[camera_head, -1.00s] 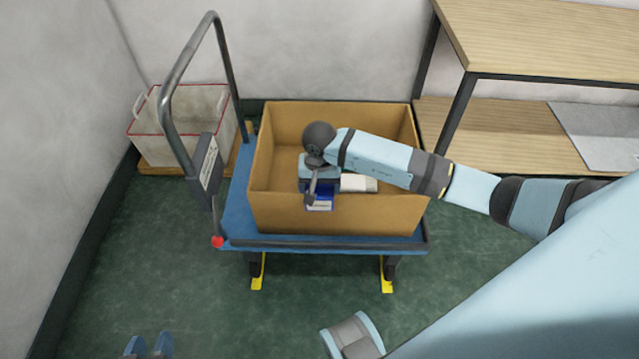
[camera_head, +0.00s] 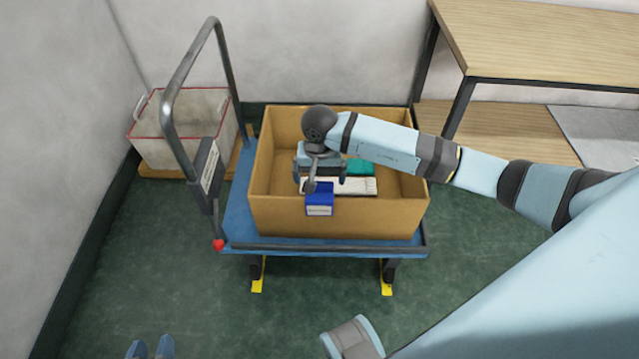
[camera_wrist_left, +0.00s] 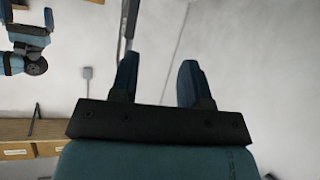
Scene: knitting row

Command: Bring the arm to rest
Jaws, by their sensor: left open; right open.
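My right gripper (camera_head: 325,184) is open, fingers down, above the inside of the cardboard box (camera_head: 390,215). In the box lie a white item (camera_head: 358,186) and a green item (camera_head: 361,167), partly hidden by the gripper. My left gripper (camera_head: 150,348) shows only as two blue fingertips at the bottom left. The left wrist view shows the left gripper (camera_wrist_left: 160,78) open, with nothing between its fingers.
The box stands on a blue cart (camera_head: 238,205) with a grey upright handle (camera_head: 168,100). A white, red-rimmed bin (camera_head: 165,150) stands behind it at left. A wooden shelf unit (camera_head: 540,45) stands at right. Green floor (camera_head: 150,270) is clear at front left.

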